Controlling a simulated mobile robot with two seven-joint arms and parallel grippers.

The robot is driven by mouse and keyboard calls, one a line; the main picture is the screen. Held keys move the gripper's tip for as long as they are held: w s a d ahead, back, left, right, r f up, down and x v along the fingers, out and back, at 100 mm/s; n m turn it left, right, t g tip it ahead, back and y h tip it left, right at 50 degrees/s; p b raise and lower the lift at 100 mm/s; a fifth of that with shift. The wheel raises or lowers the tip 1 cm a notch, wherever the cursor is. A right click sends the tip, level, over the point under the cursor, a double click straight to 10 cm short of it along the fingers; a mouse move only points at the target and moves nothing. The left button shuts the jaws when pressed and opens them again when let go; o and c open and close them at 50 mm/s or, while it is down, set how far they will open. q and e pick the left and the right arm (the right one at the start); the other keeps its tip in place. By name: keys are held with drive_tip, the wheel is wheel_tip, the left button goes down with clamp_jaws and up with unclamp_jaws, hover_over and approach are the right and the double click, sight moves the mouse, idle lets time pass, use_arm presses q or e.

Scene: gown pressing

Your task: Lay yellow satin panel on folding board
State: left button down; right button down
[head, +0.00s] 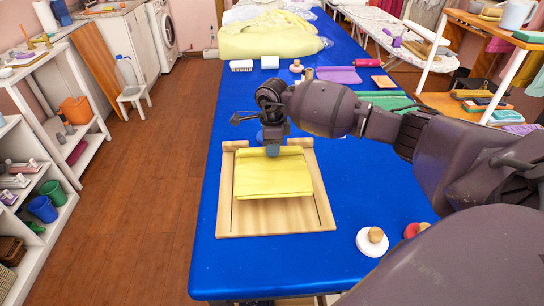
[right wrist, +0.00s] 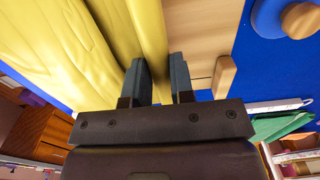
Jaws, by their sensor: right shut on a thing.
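The yellow satin panel (head: 272,178) lies on the pale wooden folding board (head: 280,216), covering its middle. The board's rim and near part show bare. My right gripper (head: 272,150) is at the panel's far edge, pointing down, shut on the panel. In the right wrist view, a strip of the yellow panel (right wrist: 75,45) runs between the two fingers of the right gripper (right wrist: 160,72), and the bare wood of the board (right wrist: 195,40) shows beside it. My left gripper is out of view.
The board rests on a long blue table (head: 212,260). White and red round-knobbed items (head: 370,242) stand to the near right. A purple folded cloth (head: 338,75), a white brush (head: 241,66) and pale yellow fabric (head: 265,35) lie beyond. The blue surface left of the board is clear.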

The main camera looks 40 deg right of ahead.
sight(272, 158)
wheel_tip(272, 158, down, 4)
drive_tip(key=shift+r, duration=0.15)
drive_tip(key=shift+f+b, duration=0.4)
drive_tip(key=shift+f, duration=0.1)
drive_tip(key=c, duration=1)
unclamp_jaws()
drive_tip(key=shift+r, duration=0.1)
drive_tip(key=shift+r, duration=0.1)
